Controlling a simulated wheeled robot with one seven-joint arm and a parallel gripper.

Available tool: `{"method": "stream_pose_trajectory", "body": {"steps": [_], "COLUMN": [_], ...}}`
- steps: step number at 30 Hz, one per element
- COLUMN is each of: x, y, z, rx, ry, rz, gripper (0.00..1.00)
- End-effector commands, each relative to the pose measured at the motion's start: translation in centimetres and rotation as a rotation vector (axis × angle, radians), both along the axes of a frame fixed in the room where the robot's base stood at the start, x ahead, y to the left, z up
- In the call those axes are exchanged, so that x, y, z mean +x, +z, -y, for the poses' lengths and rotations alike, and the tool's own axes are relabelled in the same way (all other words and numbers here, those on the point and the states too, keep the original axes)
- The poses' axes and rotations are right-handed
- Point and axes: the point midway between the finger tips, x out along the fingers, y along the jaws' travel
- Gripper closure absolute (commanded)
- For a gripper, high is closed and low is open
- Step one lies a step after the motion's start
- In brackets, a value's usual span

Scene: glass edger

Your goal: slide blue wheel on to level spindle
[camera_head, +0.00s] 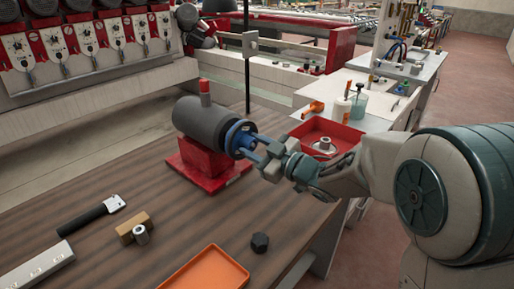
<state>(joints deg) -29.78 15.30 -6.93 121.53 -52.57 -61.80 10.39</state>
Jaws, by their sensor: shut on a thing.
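The blue wheel (237,140) is a ring with a blue hub, held upright at the front end of the grey motor cylinder (201,122). My gripper (254,149) is shut on the wheel, its two fingers reaching in from the right. The motor lies level on a red base (206,172) and has a red knob (205,93) on top. The spindle is hidden behind the wheel and the fingers. I cannot tell how far the wheel sits on it.
An orange tray (207,270), a black hex nut (260,242), a wooden block (133,228), a metal nut (141,235) and a black-handled scraper (92,215) lie on the brown table (60,190). A red tray (328,134) holding a metal part stands behind my gripper. A thin black post (247,70) rises behind the motor.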

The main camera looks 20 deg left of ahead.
Motion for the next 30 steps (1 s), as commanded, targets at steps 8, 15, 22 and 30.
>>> {"method": "stream_pose_trajectory", "body": {"steps": [8,15,22,30], "x": [0.3,0.5,0.6,0.5], "y": [0.1,0.1,0.1,-0.1], "z": [-0.7,-1.2,-1.4,-1.3], "rx": [0.001,0.002,0.002,0.000], "ry": [0.001,0.001,0.000,0.000], "rz": [0.002,0.001,0.001,-0.001], "gripper": [1.00,1.00,0.38,0.38]}}
